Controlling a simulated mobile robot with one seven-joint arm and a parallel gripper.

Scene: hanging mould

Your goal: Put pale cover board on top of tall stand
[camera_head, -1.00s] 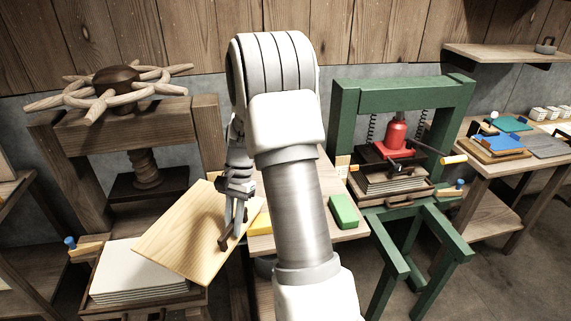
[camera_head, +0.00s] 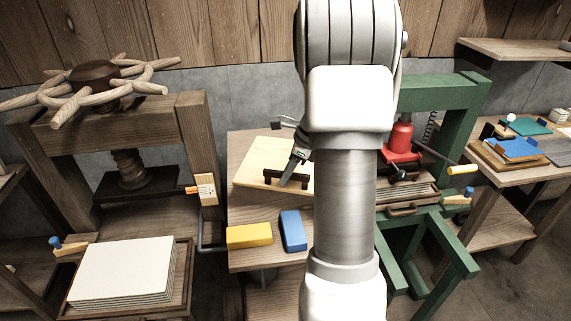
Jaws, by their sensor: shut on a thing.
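The pale cover board (camera_head: 258,160) is a flat wooden panel with a dark handle (camera_head: 272,176) near its front edge. It is roughly level at the back of the wooden stand (camera_head: 256,257) between the two presses. I take this stand for the tall stand; no label shows. My gripper (camera_head: 292,172) is shut on the board's handle, from above. My arm hides the board's right part. Whether the board touches the top or hovers just above it, I cannot tell.
A yellow block (camera_head: 249,236) and a blue block (camera_head: 293,230) lie on the stand's front part. The wooden press (camera_head: 190,130) stands left, with a white sheet stack (camera_head: 125,270) in front. The green press (camera_head: 440,95) stands right, partly behind my arm.

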